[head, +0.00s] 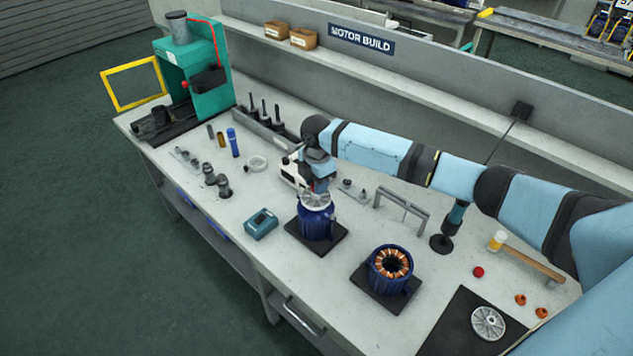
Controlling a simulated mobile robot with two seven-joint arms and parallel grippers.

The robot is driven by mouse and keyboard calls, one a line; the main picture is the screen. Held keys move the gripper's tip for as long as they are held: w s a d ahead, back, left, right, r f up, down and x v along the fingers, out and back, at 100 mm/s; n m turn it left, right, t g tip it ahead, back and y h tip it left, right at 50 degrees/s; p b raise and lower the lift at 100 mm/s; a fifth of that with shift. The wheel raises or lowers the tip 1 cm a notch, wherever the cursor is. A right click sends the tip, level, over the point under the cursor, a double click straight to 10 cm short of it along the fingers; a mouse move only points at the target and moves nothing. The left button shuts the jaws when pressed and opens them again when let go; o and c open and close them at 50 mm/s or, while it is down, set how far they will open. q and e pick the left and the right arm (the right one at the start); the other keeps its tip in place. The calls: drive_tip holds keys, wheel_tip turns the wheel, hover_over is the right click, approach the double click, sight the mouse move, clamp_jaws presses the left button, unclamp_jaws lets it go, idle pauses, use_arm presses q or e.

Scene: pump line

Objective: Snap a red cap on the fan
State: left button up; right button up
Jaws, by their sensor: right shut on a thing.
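A blue motor (315,224) stands upright on a dark square pad left of the bench's middle. A pale, ribbed fan (316,201) sits on its top. My right gripper (317,187) reaches in from the right and points down just over the fan. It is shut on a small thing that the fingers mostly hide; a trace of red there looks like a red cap. I cannot tell whether it touches the fan. Another red cap (478,271) lies on the bench to the right. My left gripper is not in view.
An open blue motor housing with copper windings (390,264) stands on a second pad. A teal box (261,224) is left of the fan's motor. A green press (200,75) stands far left.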

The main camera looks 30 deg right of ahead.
drive_tip(key=shift+f, duration=0.9)
idle(2.1)
drive_tip(key=o, duration=1.1)
drive_tip(key=shift+c, duration=0.2)
wheel_tip(320, 180, up, 3)
drive_tip(key=p, duration=0.3)
drive_tip(key=shift+r, duration=0.1)
drive_tip(key=shift+r+p, duration=0.6)
drive_tip(key=shift+r, duration=0.35)
